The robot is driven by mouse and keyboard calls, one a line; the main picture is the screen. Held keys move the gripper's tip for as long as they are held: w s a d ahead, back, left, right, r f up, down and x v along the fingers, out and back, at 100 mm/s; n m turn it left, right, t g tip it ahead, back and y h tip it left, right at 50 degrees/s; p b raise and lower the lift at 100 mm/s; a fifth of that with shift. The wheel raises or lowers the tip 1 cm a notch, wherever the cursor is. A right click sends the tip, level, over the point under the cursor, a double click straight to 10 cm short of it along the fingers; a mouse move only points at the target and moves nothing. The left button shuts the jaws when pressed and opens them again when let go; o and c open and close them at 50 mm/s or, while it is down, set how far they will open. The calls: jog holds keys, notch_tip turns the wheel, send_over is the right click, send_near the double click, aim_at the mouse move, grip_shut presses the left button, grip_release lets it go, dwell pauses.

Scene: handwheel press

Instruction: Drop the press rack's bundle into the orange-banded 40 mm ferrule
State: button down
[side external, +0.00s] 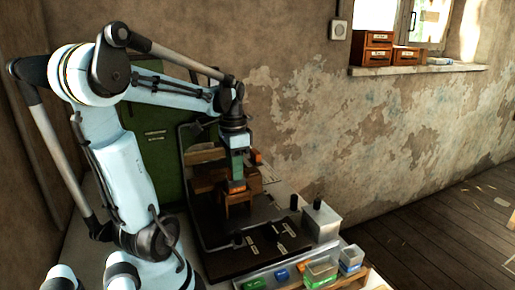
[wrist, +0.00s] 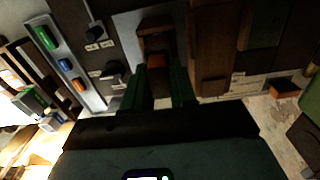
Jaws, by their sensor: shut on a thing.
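My gripper (wrist: 163,88) points down over the wooden press in the wrist view, its dark green fingers closed about a small orange-brown piece (wrist: 155,62). I cannot tell whether this piece is the bundle. In the side view my gripper (side external: 236,182) is at the brown wooden block (side external: 240,198) of the press, with orange showing between its fingers. A grey rail (wrist: 62,45) at the left of the wrist view carries a green, a blue and an orange piece (wrist: 79,85). The orange one may be the orange-banded ferrule; its opening is not clear.
Green (side external: 255,284) and blue (side external: 281,274) pieces show on the rail's front in the side view. Clear boxes with green (side external: 320,272) and blue (side external: 351,258) bottoms stand at the front right. A grey box with a black knob (side external: 321,219) stands behind them. A dark plate with small labels lies between.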

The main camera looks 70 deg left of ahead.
jog(key=c, duration=0.8)
grip_release()
notch_tip(320, 180, up, 12)
jog(key=shift+r, duration=0.1)
